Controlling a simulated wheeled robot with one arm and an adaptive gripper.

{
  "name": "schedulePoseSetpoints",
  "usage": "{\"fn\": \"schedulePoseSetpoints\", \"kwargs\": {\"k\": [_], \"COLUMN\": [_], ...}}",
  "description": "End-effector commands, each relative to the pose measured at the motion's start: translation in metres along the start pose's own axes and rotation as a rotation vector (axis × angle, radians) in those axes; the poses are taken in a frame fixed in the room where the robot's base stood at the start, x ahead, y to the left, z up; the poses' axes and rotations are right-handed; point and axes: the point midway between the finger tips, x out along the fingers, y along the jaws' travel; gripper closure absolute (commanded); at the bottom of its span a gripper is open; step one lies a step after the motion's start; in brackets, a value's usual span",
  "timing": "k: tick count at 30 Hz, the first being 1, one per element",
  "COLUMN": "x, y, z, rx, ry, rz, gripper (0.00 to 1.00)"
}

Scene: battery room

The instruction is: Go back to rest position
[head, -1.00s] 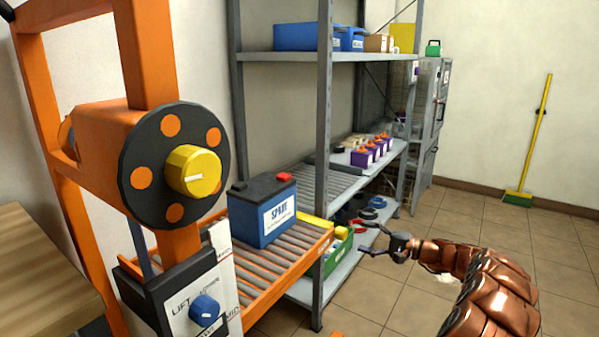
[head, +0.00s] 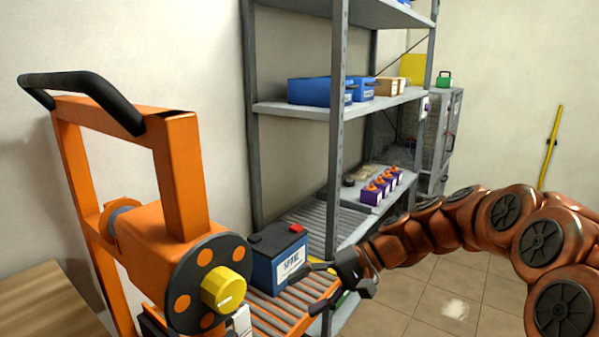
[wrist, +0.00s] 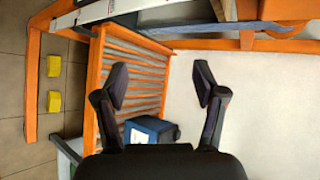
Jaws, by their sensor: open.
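My gripper (head: 322,280) is in front of the orange roller platform in the head view, at the end of my copper-coloured arm. In the wrist view my gripper (wrist: 160,85) has its two dark fingers wide apart with nothing between them. The blue battery marked as a spare (head: 279,258), with a dark lid and a red terminal, stands on the orange roller platform (head: 300,308). The battery also shows low in the wrist view (wrist: 150,130), beyond the gripper's base. My fingers partly overlap the platform in the head view, and I cannot tell how near they are.
An orange lift frame (head: 180,180) with a yellow knob (head: 223,287) stands at the left. A grey shelf rack (head: 337,130) holds blue bins (head: 315,91) and small purple batteries (head: 376,194). Tiled floor (head: 480,300) is open at the right.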

Motion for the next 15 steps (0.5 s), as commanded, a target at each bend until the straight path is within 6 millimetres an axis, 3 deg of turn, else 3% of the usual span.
{"fn": "schedulePoseSetpoints", "kwargs": {"k": [1,5,15], "x": [-0.005,-0.009,-0.038], "y": [-0.013,-0.015,-0.003], "z": [0.021,0.064,0.164], "rx": [-0.013,-0.029,-0.056], "ry": [-0.01,-0.031,-0.045], "rz": [0.045,0.162,0.479], "gripper": [0.3,0.3,0.3]}}
